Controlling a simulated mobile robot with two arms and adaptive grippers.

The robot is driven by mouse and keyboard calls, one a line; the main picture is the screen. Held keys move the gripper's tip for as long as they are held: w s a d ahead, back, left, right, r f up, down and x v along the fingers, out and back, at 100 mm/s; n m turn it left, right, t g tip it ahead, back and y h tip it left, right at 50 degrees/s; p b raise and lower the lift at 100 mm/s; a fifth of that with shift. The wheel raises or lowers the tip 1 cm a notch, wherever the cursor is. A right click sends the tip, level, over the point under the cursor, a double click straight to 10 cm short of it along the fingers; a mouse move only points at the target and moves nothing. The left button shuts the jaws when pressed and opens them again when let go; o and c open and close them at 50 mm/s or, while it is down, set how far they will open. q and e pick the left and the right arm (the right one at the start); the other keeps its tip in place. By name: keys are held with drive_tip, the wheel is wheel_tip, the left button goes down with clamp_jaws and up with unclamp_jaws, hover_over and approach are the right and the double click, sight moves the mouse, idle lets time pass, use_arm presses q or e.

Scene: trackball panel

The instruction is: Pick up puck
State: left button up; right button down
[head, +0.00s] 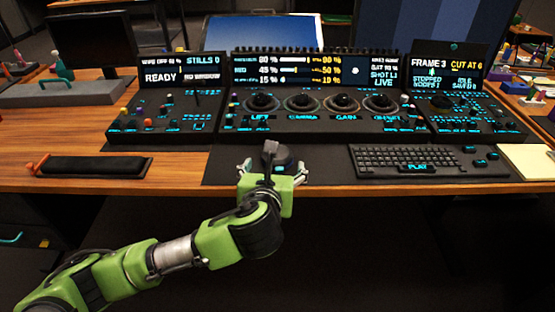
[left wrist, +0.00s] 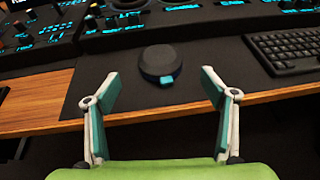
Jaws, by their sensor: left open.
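The puck (left wrist: 160,61) is a dark round disc with a small teal tab on its near side. It lies on the black desk mat (left wrist: 115,65). In the head view the puck (head: 283,155) shows just beyond my left gripper, partly hidden by it. My left gripper (head: 272,167) is green with its fingers pointing at the panel. In the left wrist view the left gripper (left wrist: 157,82) is open, its fingers spread wide. The puck sits ahead of the fingertips, roughly centred between them, and is not touched. My right gripper is not in view.
A keyboard (head: 430,161) lies right of the puck. The trackball panel (head: 320,110) with screens stands behind it. A black bar with an orange end (head: 95,165) lies at the left. The wooden desk edge (head: 150,186) runs below the gripper. Bare wood is free at the left.

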sight(276, 162)
use_arm(q)
drive_tip(key=x, duration=0.2)
drive_tip(key=shift+w+f, duration=0.15)
drive_tip(key=shift+w, duration=0.25)
drive_tip(key=b+x, duration=0.1)
drive_tip(key=x, duration=0.1)
drive_tip(key=f+x, duration=0.1)
drive_tip(key=x, duration=0.1)
drive_tip(key=shift+b, duration=0.4)
drive_tip(key=shift+w+f, duration=0.15)
drive_tip(key=shift+w, duration=0.2)
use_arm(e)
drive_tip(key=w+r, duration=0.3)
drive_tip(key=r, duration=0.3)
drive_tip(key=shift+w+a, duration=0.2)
use_arm(q)
drive_tip(key=c, duration=1.1)
